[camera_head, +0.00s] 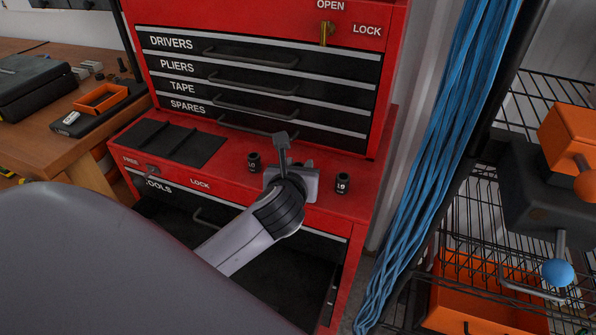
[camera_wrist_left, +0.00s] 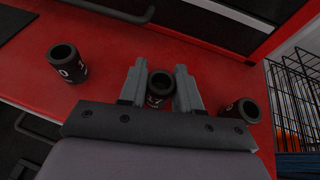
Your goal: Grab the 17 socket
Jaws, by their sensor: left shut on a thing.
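My left gripper (camera_head: 284,158) is over the red ledge of the tool chest, between two black sockets. In the left wrist view its fingers (camera_wrist_left: 160,88) are shut on a black socket (camera_wrist_left: 161,84), whose white marking looks like 17. The gripper hides most of that socket in the head view. Another black socket (camera_head: 254,162) stands to the left, marked 10 or similar; it also shows in the left wrist view (camera_wrist_left: 67,64). A third black socket (camera_head: 342,183) stands to the right, also in the left wrist view (camera_wrist_left: 241,110). My right gripper is not in view.
The red tool chest (camera_head: 375,130) has labelled drawers behind the ledge, and the drawer below is open. A black mat (camera_head: 170,143) lies on the ledge's left. Blue cables (camera_head: 440,130) and a wire rack (camera_head: 485,225) stand to the right.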

